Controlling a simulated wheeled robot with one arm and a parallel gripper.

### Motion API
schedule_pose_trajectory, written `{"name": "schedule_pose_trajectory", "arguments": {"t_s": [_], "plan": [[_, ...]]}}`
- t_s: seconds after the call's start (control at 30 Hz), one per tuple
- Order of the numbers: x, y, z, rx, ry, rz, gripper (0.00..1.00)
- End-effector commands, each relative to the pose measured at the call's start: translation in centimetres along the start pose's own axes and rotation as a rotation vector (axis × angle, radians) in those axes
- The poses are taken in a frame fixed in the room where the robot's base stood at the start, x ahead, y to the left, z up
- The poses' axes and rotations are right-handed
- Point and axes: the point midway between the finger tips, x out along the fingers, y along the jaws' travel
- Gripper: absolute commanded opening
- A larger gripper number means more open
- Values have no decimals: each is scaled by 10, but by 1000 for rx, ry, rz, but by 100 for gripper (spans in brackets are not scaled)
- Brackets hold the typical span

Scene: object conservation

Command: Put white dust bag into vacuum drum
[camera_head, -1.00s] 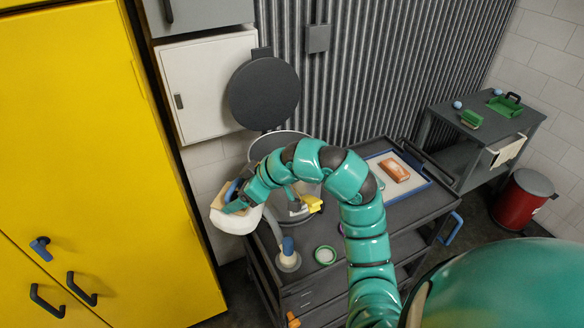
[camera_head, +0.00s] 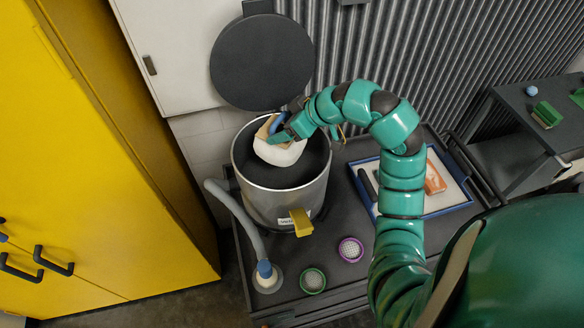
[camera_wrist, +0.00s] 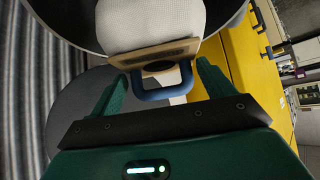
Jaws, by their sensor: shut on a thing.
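The white dust bag (camera_head: 280,153) has a tan collar and a blue handle. My gripper (camera_head: 285,133) is shut on the bag's blue handle and holds the bag over the open mouth of the vacuum drum. The drum (camera_head: 284,205) is a grey metal cylinder with a yellow latch on its front. Its round dark lid (camera_head: 262,62) stands open behind it. In the wrist view the bag (camera_wrist: 155,24) hangs beyond my gripper's fingers (camera_wrist: 168,88), with the handle between them. I cannot tell how far the bag's lower end dips below the rim.
The drum stands on a dark cart (camera_head: 330,285). A grey hose (camera_head: 235,215), a green-rimmed round filter (camera_head: 313,281) and a purple one (camera_head: 350,249) are near its front. A blue-edged tray (camera_head: 450,205) lies right. Yellow cabinets (camera_head: 90,150) stand left.

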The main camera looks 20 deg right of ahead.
Motion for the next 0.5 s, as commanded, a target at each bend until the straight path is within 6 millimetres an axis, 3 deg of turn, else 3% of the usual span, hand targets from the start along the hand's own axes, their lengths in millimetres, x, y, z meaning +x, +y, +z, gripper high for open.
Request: {"name": "schedule_pose_trajectory", "arguments": {"t_s": [0.5], "plan": [[42, -2, 41, 1, 3, -5, 45]]}}
